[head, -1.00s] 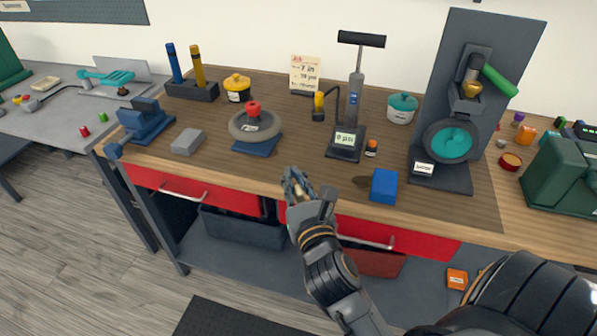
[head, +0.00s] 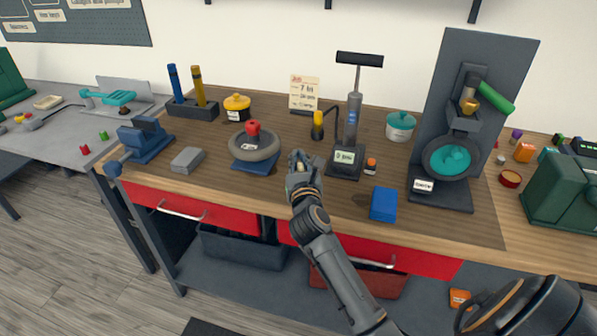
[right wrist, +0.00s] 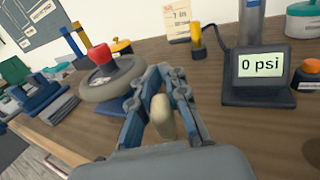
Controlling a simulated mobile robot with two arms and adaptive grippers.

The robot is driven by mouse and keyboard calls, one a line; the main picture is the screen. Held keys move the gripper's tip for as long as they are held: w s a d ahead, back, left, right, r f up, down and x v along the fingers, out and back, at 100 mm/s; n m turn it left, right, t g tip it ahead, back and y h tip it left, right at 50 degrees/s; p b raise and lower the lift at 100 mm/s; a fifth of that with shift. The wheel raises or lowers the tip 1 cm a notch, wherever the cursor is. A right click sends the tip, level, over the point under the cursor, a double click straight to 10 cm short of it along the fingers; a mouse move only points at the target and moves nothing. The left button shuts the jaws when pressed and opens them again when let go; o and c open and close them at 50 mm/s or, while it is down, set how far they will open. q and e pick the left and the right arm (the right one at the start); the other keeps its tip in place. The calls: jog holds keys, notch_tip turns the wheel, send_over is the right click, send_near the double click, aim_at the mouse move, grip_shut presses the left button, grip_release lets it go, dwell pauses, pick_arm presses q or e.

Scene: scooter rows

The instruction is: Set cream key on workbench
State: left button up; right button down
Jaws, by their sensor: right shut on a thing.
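My right gripper (head: 301,163) is over the front middle of the wooden workbench (head: 330,200), between the wheel and the pump. It is shut on the cream key (right wrist: 162,116), which shows between the two fingers in the right wrist view. In the head view the key is mostly hidden by the gripper. I cannot tell whether the key touches the bench top. My left gripper is not in view.
A small wheel with a red knob (head: 253,130) stands left of the gripper. The pump with its gauge (head: 345,158) stands right, and a blue block (head: 384,204) lies front right. A grey block (head: 187,160) lies left. Bare wood lies around the gripper.

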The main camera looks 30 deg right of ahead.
jog(key=shift+w+d+f, duration=0.25)
jog(key=shift+w+f, duration=0.25)
jog(key=shift+f, duration=0.2)
jog(key=shift+w+d+f+b, duration=0.15)
jog(key=shift+f+b, duration=0.4)
jog(key=shift+f, duration=1.15)
jog(key=shift+f, duration=0.2)
jog(key=c, duration=1.4)
grip_release()
jog(key=shift+o, duration=0.2)
